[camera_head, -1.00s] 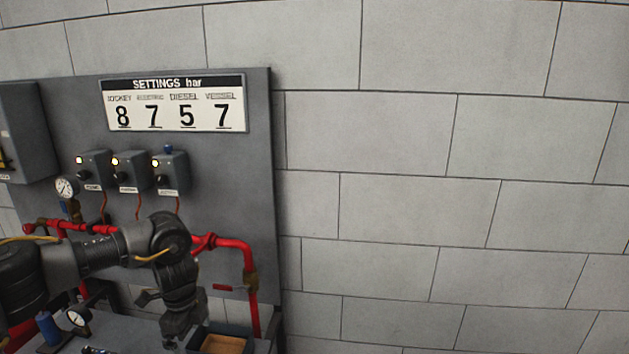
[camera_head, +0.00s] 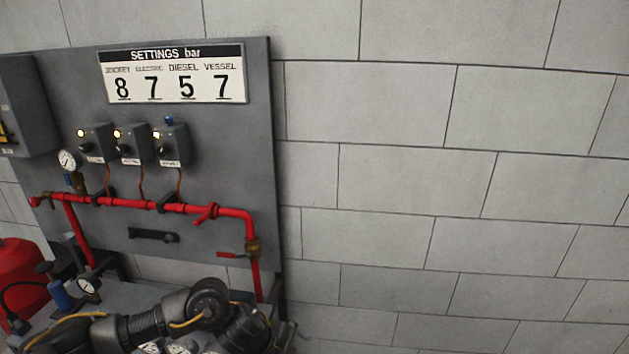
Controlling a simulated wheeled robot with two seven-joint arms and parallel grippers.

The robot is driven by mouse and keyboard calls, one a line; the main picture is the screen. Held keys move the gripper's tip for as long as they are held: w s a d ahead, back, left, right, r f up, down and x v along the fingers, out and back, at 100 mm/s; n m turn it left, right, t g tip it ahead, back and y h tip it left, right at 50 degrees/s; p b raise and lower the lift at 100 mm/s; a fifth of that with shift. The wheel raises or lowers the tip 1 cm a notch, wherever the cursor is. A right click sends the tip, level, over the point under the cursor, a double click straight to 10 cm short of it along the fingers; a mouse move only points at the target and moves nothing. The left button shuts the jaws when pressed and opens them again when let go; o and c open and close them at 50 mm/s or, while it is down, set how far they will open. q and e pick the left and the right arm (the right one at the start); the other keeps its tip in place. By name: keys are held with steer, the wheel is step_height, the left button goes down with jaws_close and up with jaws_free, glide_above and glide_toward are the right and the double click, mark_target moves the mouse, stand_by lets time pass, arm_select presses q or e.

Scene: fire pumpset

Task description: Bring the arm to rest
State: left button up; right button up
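My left arm comes in from the lower left and lies low along the bottom of the head view, in front of the bench. Its wrist end is near the right end of the grey panel (camera_head: 225,135). My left gripper (camera_head: 288,335) is small, dark and partly hidden at the bottom edge; its finger opening cannot be made out. No held thing shows. My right arm and gripper are out of view.
Red pipework (camera_head: 150,205) runs across the panel below three switch boxes (camera_head: 132,145) and a settings sign (camera_head: 174,74). A gauge (camera_head: 88,288) and a blue cylinder (camera_head: 60,293) stand on the bench (camera_head: 125,297). A red vessel (camera_head: 18,275) is at left. The right shows bare block wall.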

arm_select(q)
steer(key=s+d+r+n+t+h, duration=0.3)
steer(key=s+d+n+t, duration=0.2)
steer(key=s+d+n, duration=0.15)
steer(key=s+a+f+n+g+y, duration=0.2)
steer(key=s+a+f+n+y, duration=0.2)
steer(key=s+a+n, duration=0.55)
steer(key=s+a+f+n+g+y, duration=0.1)
steer(key=s+a+f+n+y, duration=0.35)
steer(key=s+a, duration=0.85)
steer(key=w+a+f+g+b, duration=0.1)
steer(key=a+f, duration=0.1)
steer(key=f, duration=1.3)
steer(key=a+f+g+b, duration=0.1)
steer(key=a+f, duration=0.1)
steer(key=f, duration=1.2)
steer(key=s+a+f+g, duration=0.1)
steer(key=s+a+f, duration=0.1)
steer(key=s+f, duration=1.3)
steer(key=shift+s+a+f+b, duration=0.35)
steer(key=shift+s+f+b, duration=0.05)
steer(key=shift+f+b, duration=0.1)
